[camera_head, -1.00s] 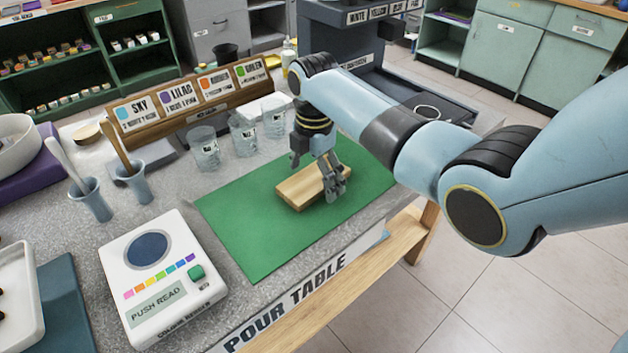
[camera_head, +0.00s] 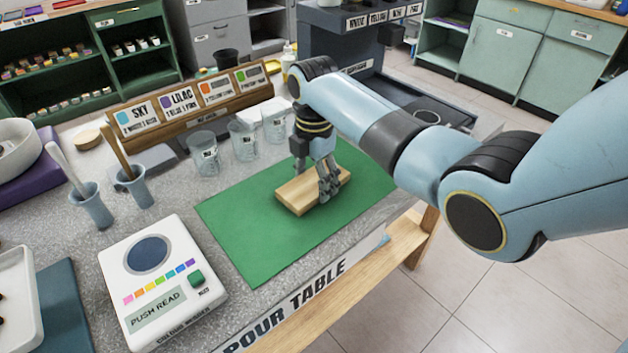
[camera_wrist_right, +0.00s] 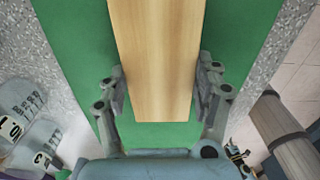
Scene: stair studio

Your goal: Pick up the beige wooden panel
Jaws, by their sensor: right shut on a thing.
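The beige wooden panel (camera_head: 298,194) lies on the green mat (camera_head: 245,236) on the pour table. I cannot see a gap between the panel and the mat. My left gripper is not in view.
A white colour reader (camera_head: 165,275) stands left of the mat. Clear beakers (camera_head: 243,141) stand behind the mat, before a wooden rack of colour cards (camera_head: 190,100). Grey cups with tools (camera_head: 135,187) stand at the left. The mat's near part is bare.

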